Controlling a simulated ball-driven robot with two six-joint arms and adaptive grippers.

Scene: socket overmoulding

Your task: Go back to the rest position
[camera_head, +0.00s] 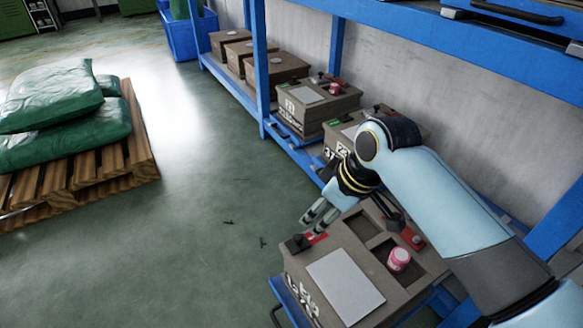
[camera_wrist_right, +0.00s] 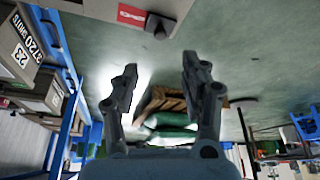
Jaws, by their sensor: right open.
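My right gripper (camera_head: 318,216) hangs over the left corner of the nearest grey-brown box (camera_head: 322,252) in the head view, near a red label and a black knob. In the right wrist view the two fingers of my right gripper (camera_wrist_right: 160,85) are spread apart with nothing between them. The nearest box has a white sheet (camera_head: 345,287) on its top and a pink-and-white jar (camera_head: 399,260) in one of its recesses. My left gripper shows in neither view.
A blue rack (camera_head: 262,75) along the wall holds several boxes, one with another jar (camera_head: 335,88). A wooden pallet (camera_head: 135,150) with green sacks (camera_head: 65,125) stands at the left. A blue bin (camera_head: 180,42) is at the back. The green floor between is mostly clear.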

